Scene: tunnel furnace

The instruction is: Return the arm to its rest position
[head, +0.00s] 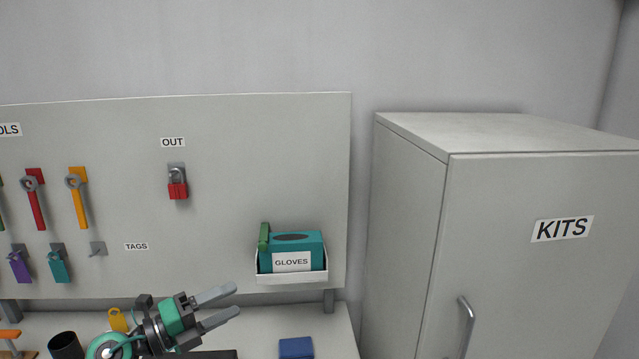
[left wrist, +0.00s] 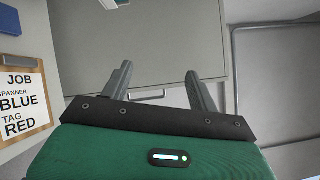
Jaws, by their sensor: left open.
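My left gripper (head: 229,305) is in the lower middle of the head view, in front of the bench below the pegboard. Its two grey fingers are apart and point to the right, with nothing between them. In the left wrist view my left gripper (left wrist: 158,88) also shows open and empty, with a plain grey panel beyond the fingers. My right gripper is in neither view.
A pegboard (head: 230,215) holds spanners, tags, a red padlock (head: 177,189) and a glove box (head: 291,262). A blue block (head: 296,348) and black cup (head: 66,346) are on the bench. A KITS cabinet (head: 408,220) stands right. A job sheet (left wrist: 22,97) shows in the wrist view.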

